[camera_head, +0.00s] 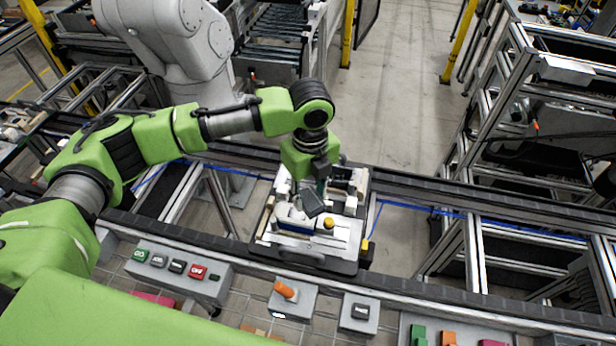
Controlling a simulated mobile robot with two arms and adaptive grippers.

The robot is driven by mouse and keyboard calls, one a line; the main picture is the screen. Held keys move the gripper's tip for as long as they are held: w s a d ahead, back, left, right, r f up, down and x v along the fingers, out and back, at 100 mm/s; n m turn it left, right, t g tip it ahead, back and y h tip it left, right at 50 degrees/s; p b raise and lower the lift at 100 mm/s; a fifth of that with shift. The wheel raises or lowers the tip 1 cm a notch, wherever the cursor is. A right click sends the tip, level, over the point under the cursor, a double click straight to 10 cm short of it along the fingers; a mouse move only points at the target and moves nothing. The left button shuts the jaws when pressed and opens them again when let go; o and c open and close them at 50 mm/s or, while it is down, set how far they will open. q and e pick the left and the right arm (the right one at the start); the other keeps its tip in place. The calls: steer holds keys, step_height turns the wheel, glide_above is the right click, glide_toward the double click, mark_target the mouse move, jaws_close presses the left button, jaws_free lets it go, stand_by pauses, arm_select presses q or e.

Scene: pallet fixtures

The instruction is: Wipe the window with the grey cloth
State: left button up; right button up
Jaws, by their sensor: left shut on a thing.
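My left gripper (320,186) points down over the pallet fixture (300,246) in the middle of the view. It is shut on a small dark grey piece, which looks like the grey cloth (312,204). The cloth hangs tilted under the fingers, just above or against the white and blue parts of the fixture; I cannot tell if it touches. The fingertips are small and partly hidden by the wrist. I cannot make out the window clearly; it may be among the fixture's parts below the cloth. My right gripper is not in view.
The pallet stands on a conveyor rail (420,190) crossing the view. In front are a button panel (180,274), an orange switch box (292,297) and a single-button box (360,312). A yellow knob (328,222) stands on the fixture. Metal frames (490,150) stand at right.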

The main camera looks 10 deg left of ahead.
arm_select(q)
step_height(320, 180, up, 2)
steer(key=shift+d+r+p, duration=0.1)
steer(key=shift+r+p, duration=0.1)
steer(key=shift+p, duration=0.25)
steer(key=shift+a+r, duration=0.2)
steer(key=shift+d, duration=0.15)
